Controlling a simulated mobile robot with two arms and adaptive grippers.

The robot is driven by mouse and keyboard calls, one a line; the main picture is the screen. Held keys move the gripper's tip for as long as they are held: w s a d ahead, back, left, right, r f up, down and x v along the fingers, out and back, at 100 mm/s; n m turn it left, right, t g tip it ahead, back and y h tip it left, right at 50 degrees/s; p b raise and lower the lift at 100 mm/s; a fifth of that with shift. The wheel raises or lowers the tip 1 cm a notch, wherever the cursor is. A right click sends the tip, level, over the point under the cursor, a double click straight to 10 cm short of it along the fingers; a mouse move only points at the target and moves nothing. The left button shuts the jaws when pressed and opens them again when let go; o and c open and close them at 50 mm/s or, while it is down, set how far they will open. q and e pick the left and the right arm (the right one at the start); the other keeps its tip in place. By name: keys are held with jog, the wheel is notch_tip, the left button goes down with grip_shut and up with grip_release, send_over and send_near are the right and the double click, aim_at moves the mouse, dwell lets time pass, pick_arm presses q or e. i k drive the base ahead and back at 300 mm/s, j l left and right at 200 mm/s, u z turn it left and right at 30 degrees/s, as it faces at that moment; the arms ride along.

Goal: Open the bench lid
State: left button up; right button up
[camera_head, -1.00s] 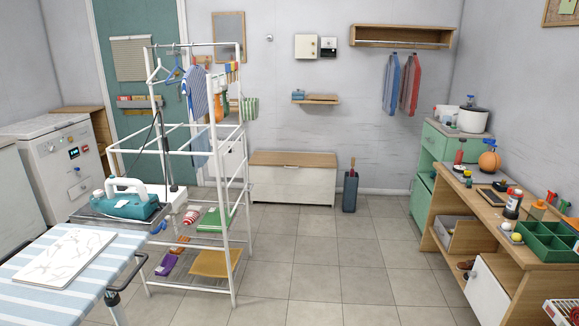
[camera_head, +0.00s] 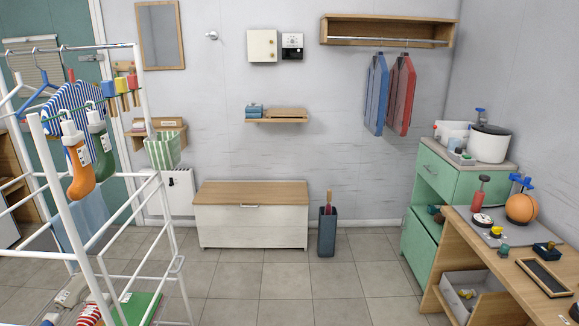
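The storage bench (camera_head: 251,229) stands against the back wall, left of the middle of the head view. It has a white front panel and a flat light-wood lid (camera_head: 252,192) that lies shut on top. Neither of my grippers is in view. Some distance of floor lies between me and the bench.
A white drying rack (camera_head: 83,200) with hanging clothes stands close on the left. A dark umbrella bin (camera_head: 327,231) stands right of the bench. A green cabinet (camera_head: 455,185) and wooden workbench (camera_head: 510,240) line the right. The tiled floor (camera_head: 270,285) before the bench is clear.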

aim_at(238, 193)
jog(key=i, duration=2.3)
